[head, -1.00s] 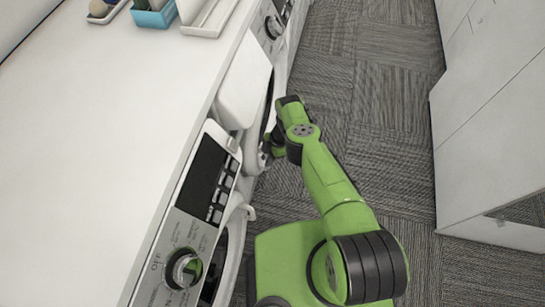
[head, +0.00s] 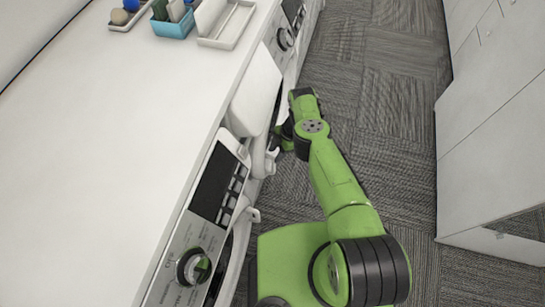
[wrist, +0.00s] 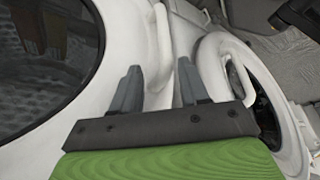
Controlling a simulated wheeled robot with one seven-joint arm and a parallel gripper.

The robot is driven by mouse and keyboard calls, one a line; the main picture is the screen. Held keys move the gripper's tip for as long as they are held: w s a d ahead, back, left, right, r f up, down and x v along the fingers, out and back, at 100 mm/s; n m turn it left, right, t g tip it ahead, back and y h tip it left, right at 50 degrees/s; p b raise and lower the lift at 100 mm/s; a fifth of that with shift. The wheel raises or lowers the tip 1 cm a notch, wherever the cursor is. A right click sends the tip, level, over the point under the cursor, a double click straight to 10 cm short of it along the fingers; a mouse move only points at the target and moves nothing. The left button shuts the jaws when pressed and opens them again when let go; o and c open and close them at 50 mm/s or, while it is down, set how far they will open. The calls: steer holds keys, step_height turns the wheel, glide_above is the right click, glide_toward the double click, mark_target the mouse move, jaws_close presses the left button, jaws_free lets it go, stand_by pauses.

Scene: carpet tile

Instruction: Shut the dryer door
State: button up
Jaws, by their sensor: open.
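A white round door rim (head: 240,250) with a latch-like tab shows at the front of the near machine. A second white door part (head: 260,158) shows further along, beside my gripper (head: 282,138). In the wrist view a large dark round glass (wrist: 45,55) in a white rim fills the left. A white curved door rim with a handle-like loop (wrist: 215,62) is at the right, by a dark opening. Which one is the dryer door, I cannot tell for sure.
A white counter (head: 100,150) runs along the left above the machines. It bears a blue bin (head: 172,22) and a white tray (head: 228,25). Near control panel (head: 212,200) faces up. White cabinets (head: 495,140) stand at the right. Grey carpet (head: 390,90) between is clear.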

steer(key=p+v, duration=0.2)
steer(key=v, duration=0.6)
steer(key=shift+d+r, duration=0.2)
steer(key=shift+d, duration=0.2)
